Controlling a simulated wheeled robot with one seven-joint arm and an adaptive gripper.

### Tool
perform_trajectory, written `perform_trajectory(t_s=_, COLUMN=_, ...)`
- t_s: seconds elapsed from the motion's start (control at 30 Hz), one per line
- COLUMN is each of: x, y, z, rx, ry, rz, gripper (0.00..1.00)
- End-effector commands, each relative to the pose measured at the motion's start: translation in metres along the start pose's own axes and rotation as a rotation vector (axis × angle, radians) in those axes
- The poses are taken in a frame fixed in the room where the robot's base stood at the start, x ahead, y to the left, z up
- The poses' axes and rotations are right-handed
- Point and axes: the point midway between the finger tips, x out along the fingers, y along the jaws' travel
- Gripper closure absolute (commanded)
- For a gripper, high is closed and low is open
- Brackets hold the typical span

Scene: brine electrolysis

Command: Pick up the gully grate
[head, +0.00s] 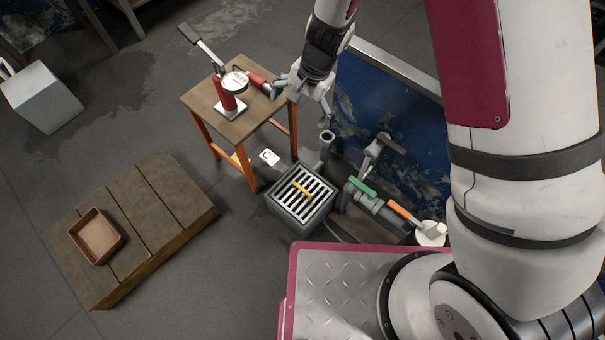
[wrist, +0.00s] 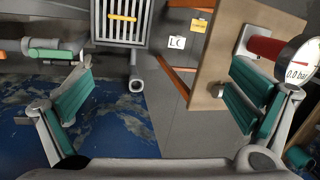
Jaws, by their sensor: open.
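The gully grate (head: 290,205) is a light slatted square with a yellow handle (head: 301,190) across its middle. It sits in the top of a dark grey square gully box (head: 298,228) on the floor. In the wrist view the grate (wrist: 124,34) shows at the top edge, partly cut off, with its yellow bar across the slats. My gripper (head: 300,103) is open and empty, above and beyond the grate in the head view, beside the small table. Its two teal-padded fingers stand wide apart in the wrist view (wrist: 158,98).
A wooden table (head: 205,98) carries a red hand pump with a gauge (head: 234,82), close to my gripper. Grey pipework with green (head: 362,187) and orange (head: 402,211) handles stands right of the grate. A blue panel (head: 395,95) is behind. A low wooden platform (head: 150,205) holds a brown tray (head: 82,222).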

Motion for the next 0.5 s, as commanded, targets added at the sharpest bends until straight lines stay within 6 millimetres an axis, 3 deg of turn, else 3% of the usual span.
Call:
perform_trajectory(t_s=0.03, x=0.049, y=0.009, z=0.000, rx=0.023, ry=-0.003, rz=0.034, gripper=0.00)
perform_trajectory(t_s=0.2, x=0.161, y=0.039, z=0.002, rx=0.099, ry=0.022, rz=0.121, gripper=0.00)
perform_trajectory(t_s=0.33, x=0.225, y=0.066, z=0.005, rx=0.139, ry=0.048, rz=0.180, gripper=0.00)
perform_trajectory(t_s=0.5, x=0.268, y=0.089, z=0.009, rx=0.168, ry=0.074, rz=0.224, gripper=0.00)
